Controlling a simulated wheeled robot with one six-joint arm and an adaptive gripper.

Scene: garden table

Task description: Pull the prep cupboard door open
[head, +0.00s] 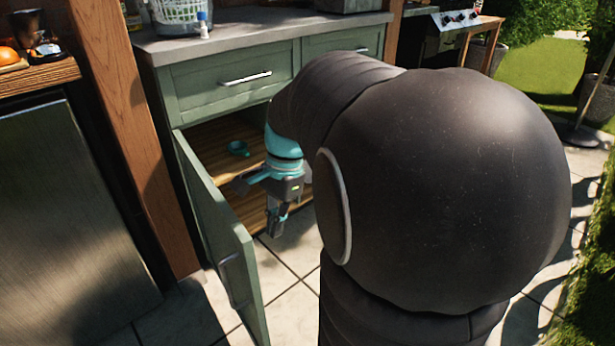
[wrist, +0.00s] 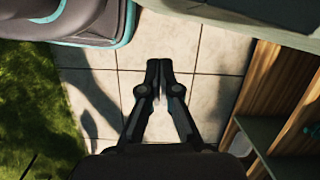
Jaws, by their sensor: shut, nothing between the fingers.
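The green prep cupboard door (head: 218,235) stands swung wide open on its left side, its handle (head: 232,280) on the outer face. The open cupboard (head: 205,137) shows a wooden shelf with a small teal cup (head: 238,148) on it. My gripper (head: 274,232) points down in front of the opening, right of the door's inner face and apart from the handle. In the wrist view my gripper (wrist: 160,68) has its fingertips together with nothing between them, above the paving. A grey-green panel, probably the door (wrist: 265,14), shows at the top right there.
A drawer with a bar handle (head: 246,78) sits above the opening. A counter (head: 240,36) holds a white basket (head: 178,12). A wooden post (head: 125,110) and a metal-fronted unit (head: 65,210) stand left. Paving (head: 300,260) is clear below my gripper.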

